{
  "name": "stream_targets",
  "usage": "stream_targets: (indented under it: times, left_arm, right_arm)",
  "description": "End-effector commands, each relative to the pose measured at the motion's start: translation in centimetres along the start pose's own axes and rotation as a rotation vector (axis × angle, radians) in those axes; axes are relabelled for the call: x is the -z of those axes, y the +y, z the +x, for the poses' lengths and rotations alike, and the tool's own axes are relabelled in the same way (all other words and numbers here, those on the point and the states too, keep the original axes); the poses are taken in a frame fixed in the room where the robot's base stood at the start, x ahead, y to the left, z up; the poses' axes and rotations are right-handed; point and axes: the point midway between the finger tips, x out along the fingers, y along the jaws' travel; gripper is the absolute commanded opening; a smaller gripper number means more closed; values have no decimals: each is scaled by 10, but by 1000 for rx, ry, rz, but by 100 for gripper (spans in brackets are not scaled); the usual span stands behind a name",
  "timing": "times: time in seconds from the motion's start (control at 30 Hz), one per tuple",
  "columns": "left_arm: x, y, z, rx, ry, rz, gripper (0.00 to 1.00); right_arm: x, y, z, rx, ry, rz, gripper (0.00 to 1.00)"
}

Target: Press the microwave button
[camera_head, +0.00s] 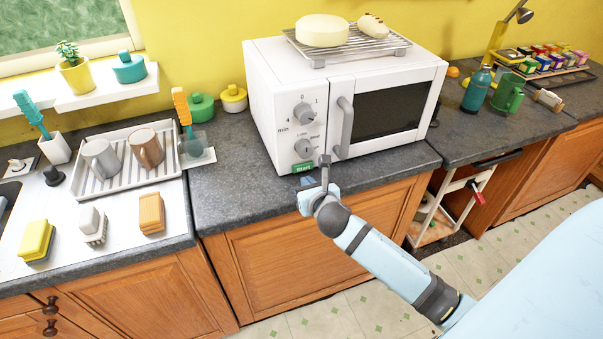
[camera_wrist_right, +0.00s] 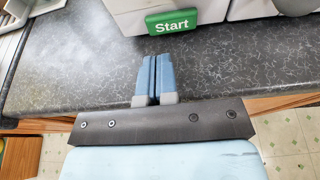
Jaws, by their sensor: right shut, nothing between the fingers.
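The white microwave (camera_head: 277,101) stands on the dark counter, with two knobs and a grey door handle on its front. Its green Start button (camera_head: 303,168) is at the lower front, below the knobs. In the right wrist view the Start button (camera_wrist_right: 172,22) is at the top, just beyond the fingertips. My right gripper (camera_head: 308,181) is shut and empty, in front of and slightly below the button. In the wrist view the blue fingers of my right gripper (camera_wrist_right: 155,58) are together, pointing toward the button, with a small gap of counter showing between. My left gripper is not in view.
A wire rack (camera_head: 365,48) with bread lies on top of the microwave. To the left is a dish tray (camera_head: 117,178) with two mugs, and sponges in front. A blue bottle (camera_head: 476,91) and green mug (camera_head: 508,94) stand right.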

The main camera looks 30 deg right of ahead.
Motion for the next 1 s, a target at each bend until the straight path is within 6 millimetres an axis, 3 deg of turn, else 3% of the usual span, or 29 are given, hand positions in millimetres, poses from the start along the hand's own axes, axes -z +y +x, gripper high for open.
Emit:
stream_targets:
  times: [0.1,0.3,0.73,1.0]
  left_arm:
    - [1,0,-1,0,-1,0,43]
    - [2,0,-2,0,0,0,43]
    - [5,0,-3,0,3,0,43]
    - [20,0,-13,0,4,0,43]
  right_arm:
    - [-6,0,21,1,-1,3,0]
    - [-11,0,40,0,1,2,0]
    - [-13,0,45,-1,1,-1,0]
    - [-21,-1,63,1,-2,-1,0]
